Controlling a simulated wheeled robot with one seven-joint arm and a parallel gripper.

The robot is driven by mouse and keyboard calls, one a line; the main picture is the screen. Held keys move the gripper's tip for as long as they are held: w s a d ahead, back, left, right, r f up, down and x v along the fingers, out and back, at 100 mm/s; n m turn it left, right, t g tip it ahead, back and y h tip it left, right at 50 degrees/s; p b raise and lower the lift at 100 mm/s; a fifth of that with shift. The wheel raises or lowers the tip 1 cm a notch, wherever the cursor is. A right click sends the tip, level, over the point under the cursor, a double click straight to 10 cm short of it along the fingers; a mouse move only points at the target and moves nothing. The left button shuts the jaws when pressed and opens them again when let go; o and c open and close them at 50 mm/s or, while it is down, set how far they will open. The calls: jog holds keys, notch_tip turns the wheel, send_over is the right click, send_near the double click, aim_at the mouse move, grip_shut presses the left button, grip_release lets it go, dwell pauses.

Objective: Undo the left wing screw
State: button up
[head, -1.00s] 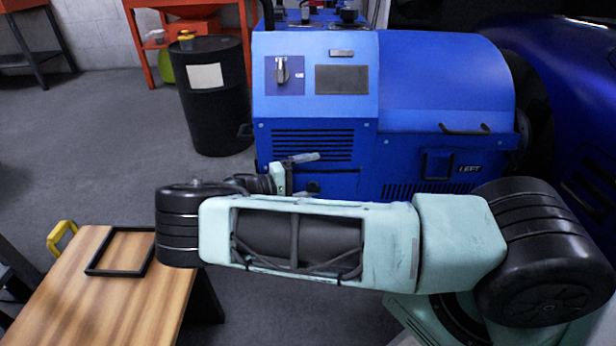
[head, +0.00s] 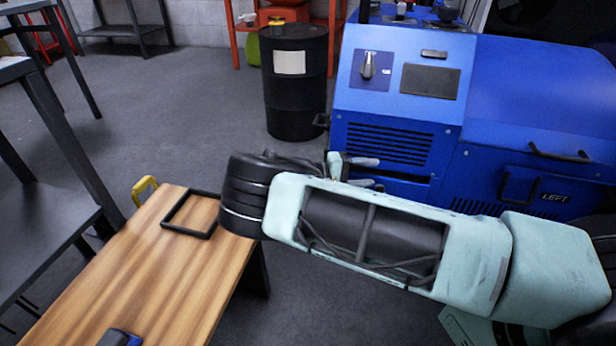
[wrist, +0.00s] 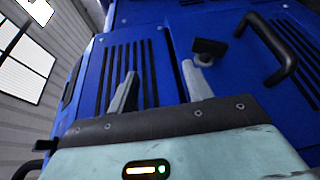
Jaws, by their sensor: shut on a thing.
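My gripper (wrist: 158,78) shows in the wrist view with two pale grey fingers standing apart in front of a blue vented panel (wrist: 108,50). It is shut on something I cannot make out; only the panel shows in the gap. A black wing-shaped knob (wrist: 209,47) on a short stem is just beyond the right finger's tip, outside the gap. I cannot tell whether they touch. In the head view my gripper (head: 367,172) is at the lower front of the blue machine (head: 400,110), below its vent slots. No left wing screw can be made out there.
A black handle (wrist: 283,55) sticks out right of my gripper, with another handle (head: 558,153) above the LEFT label. A wooden bench (head: 130,265) with a black frame (head: 190,213) stands at lower left. A black drum (head: 294,85) stands behind. Grey floor is clear between them.

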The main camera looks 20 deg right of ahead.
jog(key=shift+w+a+f+b, duration=0.1)
jog(key=shift+a+f+b, duration=0.1)
jog(key=shift+a, duration=0.25)
jog(key=shift+a+f+b, duration=0.1)
jog(key=shift+a+b, duration=0.05)
jog(key=shift+a, duration=0.25)
jog(key=shift+c, duration=0.2)
jog(key=shift+b+v, duration=0.45)
jog(key=shift+v, duration=0.55)
jog(key=b+v, duration=0.6)
jog(key=v, duration=0.6)
jog(key=shift+a+r+b, duration=0.35)
jog(key=shift+a, duration=0.05)
